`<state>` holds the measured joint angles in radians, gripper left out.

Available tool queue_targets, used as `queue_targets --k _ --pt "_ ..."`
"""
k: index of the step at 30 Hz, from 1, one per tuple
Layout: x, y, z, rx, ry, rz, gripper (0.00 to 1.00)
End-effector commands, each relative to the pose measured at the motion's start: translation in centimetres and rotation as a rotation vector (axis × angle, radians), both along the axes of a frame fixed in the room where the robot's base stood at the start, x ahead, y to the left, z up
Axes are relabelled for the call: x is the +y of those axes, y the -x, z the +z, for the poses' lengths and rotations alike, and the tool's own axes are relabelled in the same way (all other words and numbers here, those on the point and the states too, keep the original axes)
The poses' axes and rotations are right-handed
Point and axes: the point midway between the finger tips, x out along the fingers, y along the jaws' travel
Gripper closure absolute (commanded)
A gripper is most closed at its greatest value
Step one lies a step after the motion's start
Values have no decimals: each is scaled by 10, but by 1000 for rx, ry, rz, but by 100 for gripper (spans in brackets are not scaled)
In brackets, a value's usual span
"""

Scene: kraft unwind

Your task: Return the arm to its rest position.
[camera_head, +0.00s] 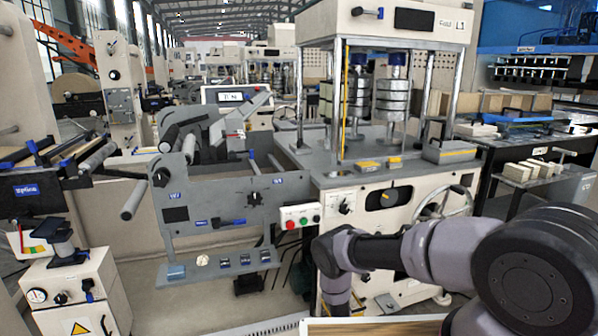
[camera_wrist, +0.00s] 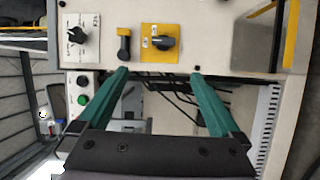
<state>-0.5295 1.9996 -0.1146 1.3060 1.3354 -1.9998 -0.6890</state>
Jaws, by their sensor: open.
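My arm (camera_head: 395,250) reaches from the lower right of the head view toward the front of the cream machine, bending down at its left end. My gripper is hidden below the bend in the head view. In the wrist view, my gripper (camera_wrist: 158,72) shows two green fingers spread apart with nothing between them. The fingers point toward the machine's cream panel, which carries a yellow-backed rotary switch (camera_wrist: 160,43) and a dark handle (camera_wrist: 123,46). I cannot tell the exact gap between fingertips and panel.
The cream machine (camera_head: 330,215) with a handwheel (camera_head: 443,203) stands close to my arm. A button box with red and green buttons (camera_head: 300,217) is left of it. A grey roller frame (camera_head: 215,200) and a small cabinet (camera_head: 75,295) stand further left. Bare floor shows between them.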

Motion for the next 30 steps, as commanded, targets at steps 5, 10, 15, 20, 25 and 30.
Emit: queue_targets --k 5,10,15,20,25,30 --pt "4 -21 18 5 -61 -23 0" --pt "7 -48 43 15 -149 -56 0" --pt "11 -84 82 29 -275 -97 0" --pt "14 -130 143 51 -453 -150 0" --pt "13 -174 227 93 -683 -208 0" --pt "8 -199 314 144 -898 -250 0"
